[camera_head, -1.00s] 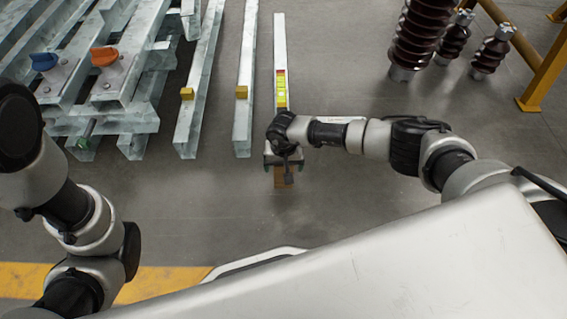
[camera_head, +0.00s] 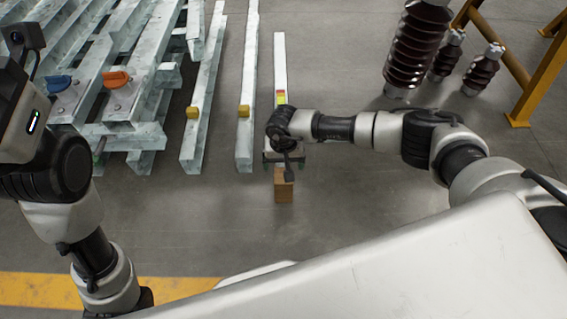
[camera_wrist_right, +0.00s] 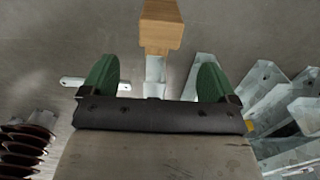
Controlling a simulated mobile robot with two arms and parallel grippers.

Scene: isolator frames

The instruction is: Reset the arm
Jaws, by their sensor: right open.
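My right gripper (camera_head: 284,158) hangs over the near end of a pale bar. It also shows in the right wrist view (camera_wrist_right: 157,78), where its two green fingers are wide apart with nothing clamped between them. A wooden block (camera_head: 284,190) stands just in front of it in the head view. In the wrist view the block (camera_wrist_right: 162,28) lies beyond the fingertips, apart from them. My left arm (camera_head: 75,195) is folded upward at the left edge; its gripper fingers are out of the picture.
Galvanized steel beams (camera_head: 208,95) lie stacked at the left, with a blue lever (camera_head: 52,86) and an orange lever (camera_head: 116,77). Brown ribbed insulators (camera_head: 417,45) and a yellow rail (camera_head: 535,85) stand at the right. The floor around the block is clear.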

